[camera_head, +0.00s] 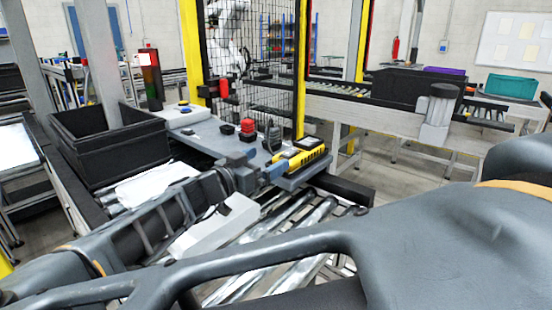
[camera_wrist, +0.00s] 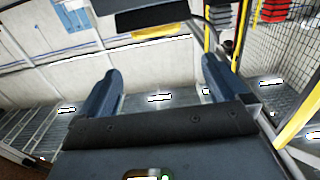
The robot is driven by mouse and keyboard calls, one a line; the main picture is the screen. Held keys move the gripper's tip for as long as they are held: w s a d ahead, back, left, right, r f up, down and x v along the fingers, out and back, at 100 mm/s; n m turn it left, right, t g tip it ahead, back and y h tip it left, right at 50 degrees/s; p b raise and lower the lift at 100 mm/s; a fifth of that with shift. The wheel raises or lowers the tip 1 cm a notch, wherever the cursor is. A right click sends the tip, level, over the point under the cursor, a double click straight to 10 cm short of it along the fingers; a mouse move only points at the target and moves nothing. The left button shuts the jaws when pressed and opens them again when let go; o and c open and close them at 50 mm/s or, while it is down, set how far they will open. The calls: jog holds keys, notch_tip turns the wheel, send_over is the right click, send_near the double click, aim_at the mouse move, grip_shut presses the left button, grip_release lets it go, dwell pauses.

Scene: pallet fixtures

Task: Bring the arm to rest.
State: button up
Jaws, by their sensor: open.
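My gripper (camera_wrist: 160,66) shows in the wrist view with its two blue-grey fingers wide apart. Nothing is between them; the floor and a pale wall show beyond. In the head view my arm's dark grey links cross the foreground from right to left, over a roller conveyor (camera_head: 290,228). The arm is bent and hangs in the air.
A black crate (camera_head: 108,143) stands at the left. A grey fixture plate (camera_head: 222,146) carries a red button (camera_head: 247,126) and a yellow device (camera_head: 300,156). A mesh fence (camera_head: 262,60) with yellow posts stands behind.

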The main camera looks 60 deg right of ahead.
jog(key=shift+v, duration=0.8)
jog(key=shift+s, duration=0.1)
